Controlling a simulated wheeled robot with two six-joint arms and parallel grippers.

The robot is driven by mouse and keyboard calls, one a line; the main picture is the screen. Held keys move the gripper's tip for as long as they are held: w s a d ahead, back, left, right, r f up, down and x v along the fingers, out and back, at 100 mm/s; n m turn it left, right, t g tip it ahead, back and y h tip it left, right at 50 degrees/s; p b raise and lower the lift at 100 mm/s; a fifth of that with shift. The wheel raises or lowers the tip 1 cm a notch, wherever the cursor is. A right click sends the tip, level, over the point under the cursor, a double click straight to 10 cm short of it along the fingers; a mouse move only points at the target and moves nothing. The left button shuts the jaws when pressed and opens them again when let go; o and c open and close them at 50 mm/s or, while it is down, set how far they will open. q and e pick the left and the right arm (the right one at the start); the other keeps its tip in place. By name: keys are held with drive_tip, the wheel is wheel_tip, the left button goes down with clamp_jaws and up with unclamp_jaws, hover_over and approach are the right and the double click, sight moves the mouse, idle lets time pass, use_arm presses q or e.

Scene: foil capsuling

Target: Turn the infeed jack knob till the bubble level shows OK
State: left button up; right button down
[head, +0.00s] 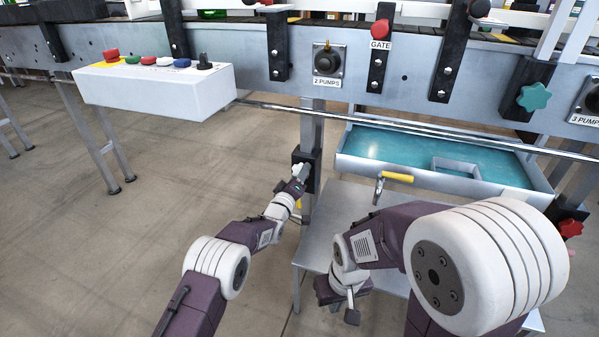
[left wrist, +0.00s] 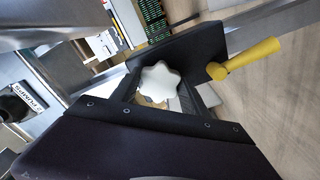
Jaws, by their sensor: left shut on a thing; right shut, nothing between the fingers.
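The white star-shaped knob (left wrist: 160,82) sits between the fingers of my left gripper (left wrist: 158,96) in the left wrist view. In the head view my left gripper (head: 298,182) is shut on this knob at the black bracket (head: 313,160) on the conveyor's leg; the knob is mostly hidden there. A yellow handle (left wrist: 244,59) sticks out beside the knob. My right gripper (head: 343,301) is shut and empty, low over the grey table. I cannot make out a bubble level or its reading in either view.
A teal-lined tray (head: 345,158) and a yellow-handled tap (head: 396,177) are right of the leg. A white button box (head: 150,93) hangs at upper left. A metal rail (head: 400,128) runs in front of the conveyor. The grey table (head: 336,205) stands below; the floor at left is clear.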

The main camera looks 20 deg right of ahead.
use_arm(q)
drive_tip(key=n+p, duration=0.1)
drive_tip(key=n, duration=0.2)
drive_tip(key=shift+n, duration=0.5)
idle(0.4)
drive_tip(key=o, duration=1.4)
drive_tip(key=shift+c, duration=0.2)
drive_tip(key=b+v, duration=0.7)
drive_tip(key=v, duration=0.2)
drive_tip(key=shift+b, duration=0.35)
